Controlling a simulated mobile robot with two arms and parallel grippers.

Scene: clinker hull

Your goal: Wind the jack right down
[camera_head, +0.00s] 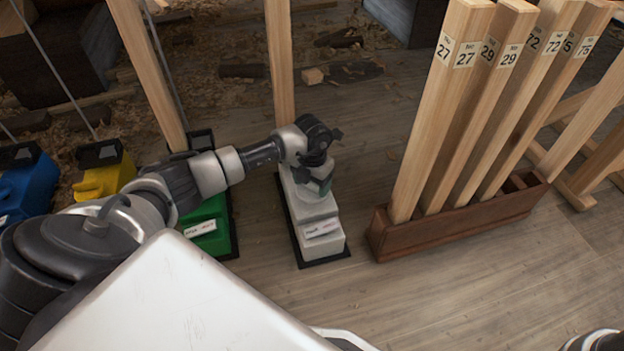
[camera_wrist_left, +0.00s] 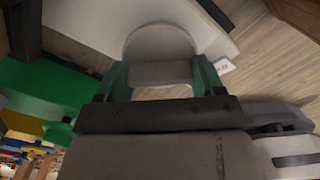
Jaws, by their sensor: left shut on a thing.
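The white jack (camera_head: 323,243) stands on a dark base on the floor in the middle of the head view, with a label on its front end. An upright wooden post (camera_head: 280,65) stands at its far end. My left gripper (camera_head: 320,188) points down onto the top of this jack. In the left wrist view, the green fingers of my left gripper (camera_wrist_left: 162,76) are shut on the pale grip of a round handle (camera_wrist_left: 160,42) on the white jack's top. The fingers hide part of the handle. My right gripper is not in view.
A green jack (camera_head: 212,240), a yellow jack (camera_head: 103,178) and a blue jack (camera_head: 28,182) stand to the left. A brown rack (camera_head: 450,222) of numbered wooden posts stands close on the right. Wood scraps lie behind. The floor in front is clear.

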